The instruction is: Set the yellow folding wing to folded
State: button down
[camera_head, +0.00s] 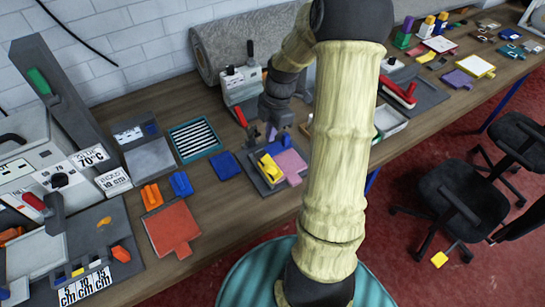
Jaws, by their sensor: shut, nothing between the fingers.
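A yellow piece (270,168), which looks like the folding wing, sits on a dark grey base (258,184) near the middle of the bench. A pink plate (291,165) lies at its right and a blue part (281,142) stands behind it. My gripper (271,133) hangs just behind and above the yellow piece, with its small dark fingers shut and empty. I cannot tell whether it touches the blue part. The wing's hinge and exact angle are too small to tell. My arm hides the bench to the right of the base.
A grey machine with a red lever (240,95) stands behind, left of my gripper. A blue pad (225,165) and a red plate (172,228) lie to the left. A white tray (390,121) is at the right. Bare wood shows in front of the base.

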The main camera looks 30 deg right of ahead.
jog(key=p, duration=0.2)
send_over(272, 163)
jog(key=a, duration=0.2)
jog(key=f, duration=0.9)
jog(key=shift+s+a+f, duration=0.15)
jog(key=shift+s+a, duration=0.05)
jog(key=shift+s, duration=0.1)
jog(key=shift+w+d+f+p, duration=0.1)
jog(key=shift+d+f+p, duration=0.3)
jog(key=shift+d+f, duration=0.3)
jog(key=shift+d+f+p, duration=0.35)
jog(key=shift+d+f, duration=0.15)
jog(key=shift+f, duration=0.35)
jog(key=shift+w+f, duration=0.1)
jog(key=shift+w, duration=0.15)
